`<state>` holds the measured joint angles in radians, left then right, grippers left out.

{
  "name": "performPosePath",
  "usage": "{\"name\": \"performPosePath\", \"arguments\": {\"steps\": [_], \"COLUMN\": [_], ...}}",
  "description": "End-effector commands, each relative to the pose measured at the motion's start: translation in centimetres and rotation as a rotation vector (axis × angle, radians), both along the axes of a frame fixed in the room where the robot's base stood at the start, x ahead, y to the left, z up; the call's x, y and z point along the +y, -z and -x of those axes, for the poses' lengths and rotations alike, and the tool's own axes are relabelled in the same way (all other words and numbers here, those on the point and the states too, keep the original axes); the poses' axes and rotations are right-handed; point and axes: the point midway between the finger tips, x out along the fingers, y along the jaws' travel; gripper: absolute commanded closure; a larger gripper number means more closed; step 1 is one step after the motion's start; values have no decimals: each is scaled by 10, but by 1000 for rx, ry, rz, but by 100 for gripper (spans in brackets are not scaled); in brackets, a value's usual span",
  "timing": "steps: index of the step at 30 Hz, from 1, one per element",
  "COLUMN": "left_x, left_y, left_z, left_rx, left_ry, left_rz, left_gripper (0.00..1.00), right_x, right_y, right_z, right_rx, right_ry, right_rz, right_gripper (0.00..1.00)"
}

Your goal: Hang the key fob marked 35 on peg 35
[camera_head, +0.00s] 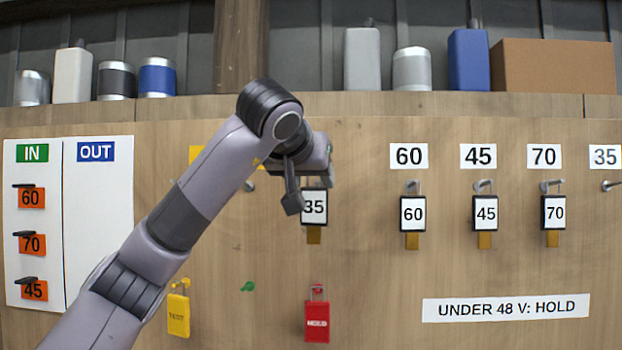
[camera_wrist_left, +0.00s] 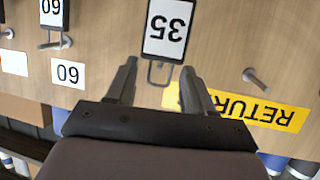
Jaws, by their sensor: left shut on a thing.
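The key fob marked 35 (camera_head: 314,208) has a white face, dark frame and brown lower tab. It hangs upright in front of the board, partly covered by my left gripper (camera_head: 302,192). In the left wrist view the fob (camera_wrist_left: 170,28) appears upside down, its wire loop between the fingers of my left gripper (camera_wrist_left: 159,70), which is shut on it. Peg 35 (camera_head: 609,186) sticks out bare at the far right, below the 35 label (camera_head: 605,157). Whether the fob touches the board or another peg is hidden. My right gripper is not in view.
Fobs 60 (camera_head: 413,214), 45 (camera_head: 486,213) and 70 (camera_head: 554,213) hang on pegs between fob 35 and peg 35. A yellow RETURN label (camera_wrist_left: 265,112) has a bare peg (camera_wrist_left: 255,80) near it. A yellow tag (camera_head: 178,315) and red HOLD tag (camera_head: 317,320) hang below.

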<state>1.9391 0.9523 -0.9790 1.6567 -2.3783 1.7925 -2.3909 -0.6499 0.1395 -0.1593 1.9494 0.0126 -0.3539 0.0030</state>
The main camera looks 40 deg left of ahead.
Motion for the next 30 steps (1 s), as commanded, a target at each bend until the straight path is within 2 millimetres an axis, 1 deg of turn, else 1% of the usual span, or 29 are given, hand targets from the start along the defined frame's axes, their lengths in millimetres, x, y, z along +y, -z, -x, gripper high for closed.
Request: {"name": "performPosePath", "arguments": {"steps": [4, 16, 30], "left_x": [-3, -6, -33], "left_y": [-1, -2, -2], "left_z": [4, 7, 40], "left_rx": [0, -1, -2], "left_ry": [0, 1, 0], "left_rz": [1, 0, -1], "left_gripper": [84, 84, 84], "right_x": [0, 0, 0], "right_y": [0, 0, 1], "right_z": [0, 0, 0], "right_rx": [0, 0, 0], "right_ry": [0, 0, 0], "right_rz": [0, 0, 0], "right_gripper": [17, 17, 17]}}
